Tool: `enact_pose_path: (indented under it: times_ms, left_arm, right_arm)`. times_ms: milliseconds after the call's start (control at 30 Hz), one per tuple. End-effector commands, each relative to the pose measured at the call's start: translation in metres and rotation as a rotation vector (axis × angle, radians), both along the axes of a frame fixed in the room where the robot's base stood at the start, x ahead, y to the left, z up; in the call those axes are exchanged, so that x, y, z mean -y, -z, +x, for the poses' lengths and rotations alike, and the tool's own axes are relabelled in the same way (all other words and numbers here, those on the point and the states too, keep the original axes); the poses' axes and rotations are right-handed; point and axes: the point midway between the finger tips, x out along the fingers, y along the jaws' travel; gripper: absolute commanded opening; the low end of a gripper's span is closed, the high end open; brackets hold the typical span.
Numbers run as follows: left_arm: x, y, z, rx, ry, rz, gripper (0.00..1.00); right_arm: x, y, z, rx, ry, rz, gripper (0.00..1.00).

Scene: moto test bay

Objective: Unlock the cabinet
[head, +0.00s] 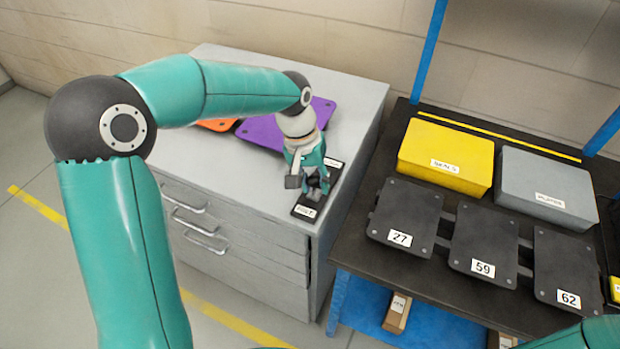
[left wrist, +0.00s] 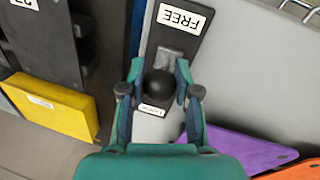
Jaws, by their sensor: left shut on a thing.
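The grey cabinet (head: 255,255) has several drawers with bar handles, all closed. On its top near the right front corner lies a dark lock plate (head: 298,212) with a white label at each end. In the left wrist view the plate (left wrist: 185,43) reads FREE at the top; a smaller label, apparently LOCK, is at the bottom. A black round knob (left wrist: 158,84) on a grey lever stands nearer the small label. My left gripper (head: 316,186) is shut on the knob, with its fingers (left wrist: 159,92) on both sides. My right gripper is out of view.
A purple panel (head: 262,132) and an orange panel (head: 217,125) lie on the cabinet top behind my gripper. To the right, a dark bench (head: 375,262) holds a yellow box (head: 445,150), a grey box (head: 545,180) and numbered dark plates (head: 405,215). The cabinet's back right top is clear.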

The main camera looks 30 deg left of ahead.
Motion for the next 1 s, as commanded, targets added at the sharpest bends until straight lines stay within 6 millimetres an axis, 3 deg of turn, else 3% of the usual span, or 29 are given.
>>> enact_pose_path:
  times_ms: [167,200,333,733,1000]
  left_arm:
    - [0.001,0.002,-0.004,-0.016,0.004,0.000,0.00]
    - [0.001,0.002,-0.004,-0.017,0.005,-0.001,0.36]
    - [0.001,0.002,-0.003,-0.014,0.005,0.000,0.57]
    - [0.000,-0.004,-0.001,-0.008,0.004,0.001,0.57]
    - [-0.008,-0.043,-0.001,-0.003,0.003,0.001,0.57]
  right_arm:
    - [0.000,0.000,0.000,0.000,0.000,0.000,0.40]
    - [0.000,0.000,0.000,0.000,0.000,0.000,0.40]
    - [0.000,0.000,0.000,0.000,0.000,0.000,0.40]
    - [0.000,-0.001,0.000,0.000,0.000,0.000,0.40]
    - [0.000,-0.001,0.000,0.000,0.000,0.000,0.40]
